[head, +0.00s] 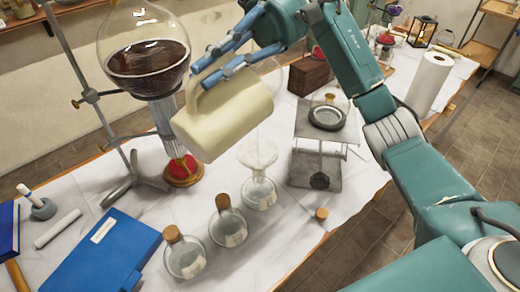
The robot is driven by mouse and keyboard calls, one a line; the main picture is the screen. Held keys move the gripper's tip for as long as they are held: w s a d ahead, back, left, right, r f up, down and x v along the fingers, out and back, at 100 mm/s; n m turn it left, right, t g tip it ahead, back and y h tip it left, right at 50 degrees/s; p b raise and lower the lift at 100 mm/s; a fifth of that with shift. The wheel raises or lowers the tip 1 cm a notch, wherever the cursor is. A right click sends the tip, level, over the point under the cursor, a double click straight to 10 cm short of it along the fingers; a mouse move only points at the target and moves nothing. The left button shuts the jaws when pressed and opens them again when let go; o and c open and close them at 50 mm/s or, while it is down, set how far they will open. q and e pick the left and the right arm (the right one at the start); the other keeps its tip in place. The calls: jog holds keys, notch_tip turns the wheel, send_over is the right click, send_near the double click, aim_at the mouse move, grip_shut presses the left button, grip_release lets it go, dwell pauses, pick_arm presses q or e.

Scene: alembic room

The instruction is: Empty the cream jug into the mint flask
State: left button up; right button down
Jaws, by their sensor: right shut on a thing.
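The cream jug (232,118) hangs tilted above the table, left of centre in the head view. My right gripper (204,60) is shut on it at its handle, at the jug's upper left. The inside of the jug is hidden, and no stream shows. Below the jug stands a small round flask (260,195) with a clear funnel (258,155) in its neck. Two similar flasks with corks, the middle one (228,228) and the front one (185,258), stand beside it. The labels are too small to read, so I cannot tell which is mint. My left gripper is not in view.
A large round flask of dark liquid (148,68) on a stand is close behind the jug. A lab jack (316,165) carries a glass vessel at right. A loose cork (321,214) lies near the table edge. A blue book (108,255) lies at front left.

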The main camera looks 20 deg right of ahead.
aim_at(194, 128)
jog(key=a+f+h+p, duration=0.1)
jog(key=f, duration=0.1)
jog(key=s+a+f, duration=0.1)
jog(key=f, duration=0.2)
jog(key=s+a+f+t+h+p, duration=0.1)
jog(key=a+f, duration=0.1)
jog(key=f, duration=0.1)
jog(key=shift+s+a+h+p, duration=0.1)
jog(key=shift+h+p, duration=0.2)
jog(key=shift+p, duration=0.05)
jog(key=shift+f+b, duration=0.1)
jog(key=shift+b, duration=0.2)
jog(key=shift+f, duration=0.35)
jog(key=s+a+f+t+h, duration=0.4)
jog(key=a+f+t+h, duration=0.2)
jog(key=a+f+h, duration=0.4)
jog(key=shift+s+n+h, duration=0.3)
jog(key=shift+s+h, duration=0.1)
jog(key=shift+h, duration=0.4)
jog(key=shift+d+f, duration=0.15)
jog(key=shift+d, duration=0.05)
dwell(0.6)
